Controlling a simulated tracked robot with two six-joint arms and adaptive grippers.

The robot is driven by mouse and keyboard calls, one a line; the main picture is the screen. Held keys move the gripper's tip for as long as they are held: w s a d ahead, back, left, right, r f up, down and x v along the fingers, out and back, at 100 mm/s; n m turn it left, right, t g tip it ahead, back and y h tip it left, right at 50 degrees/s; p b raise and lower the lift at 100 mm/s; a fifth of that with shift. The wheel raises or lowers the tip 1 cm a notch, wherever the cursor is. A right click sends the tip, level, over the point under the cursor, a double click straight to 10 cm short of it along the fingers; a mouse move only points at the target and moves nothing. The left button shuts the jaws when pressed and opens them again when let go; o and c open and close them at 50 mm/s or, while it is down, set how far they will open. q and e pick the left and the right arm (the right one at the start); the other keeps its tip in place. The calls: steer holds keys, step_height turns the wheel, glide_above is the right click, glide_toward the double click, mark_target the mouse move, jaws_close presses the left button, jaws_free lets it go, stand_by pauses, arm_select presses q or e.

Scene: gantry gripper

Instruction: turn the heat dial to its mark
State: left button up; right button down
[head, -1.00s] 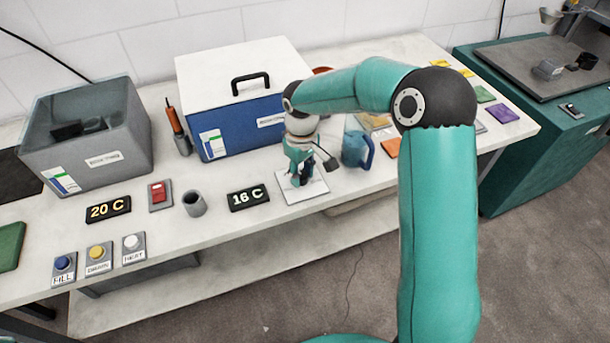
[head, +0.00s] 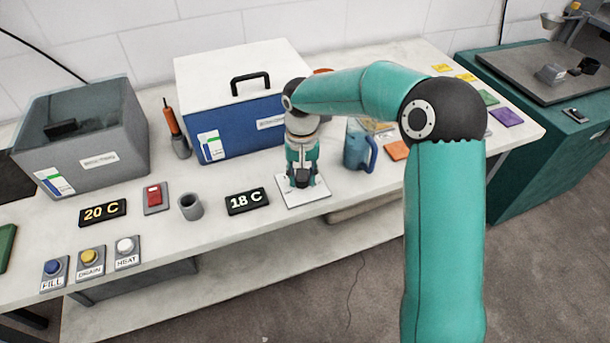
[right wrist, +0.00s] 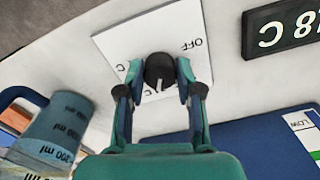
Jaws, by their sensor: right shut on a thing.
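The heat dial (right wrist: 160,70) is a dark round knob with a pale pointer line, on a white plate (right wrist: 110,45) with lettering such as OFF and C, partly hidden by my fingers. My right gripper (right wrist: 158,78) is shut on the knob, one finger on each side. In the head view the right gripper (head: 302,182) reaches down onto the white plate (head: 312,200) and hides most of the dial. The display (head: 247,200) left of the plate reads 18 C. Another display (head: 102,212) reads 20 C. My left gripper is not in view.
A blue box with a white lid (head: 240,110) stands behind the plate. A blue jug (head: 358,148) stands close to the right of the gripper. A grey cup (head: 190,206), a red switch (head: 154,196) and FILL, DRAIN and HEAT buttons (head: 90,260) lie to the left.

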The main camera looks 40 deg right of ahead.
stand_by(0.4)
steer(key=c, duration=0.8)
jaws_free()
steer(key=shift+o, duration=0.2)
steer(key=shift+w+r, duration=0.1)
steer(key=shift+r, duration=0.35)
step_height(320, 180, up, 11)
steer(key=shift+f, duration=0.1)
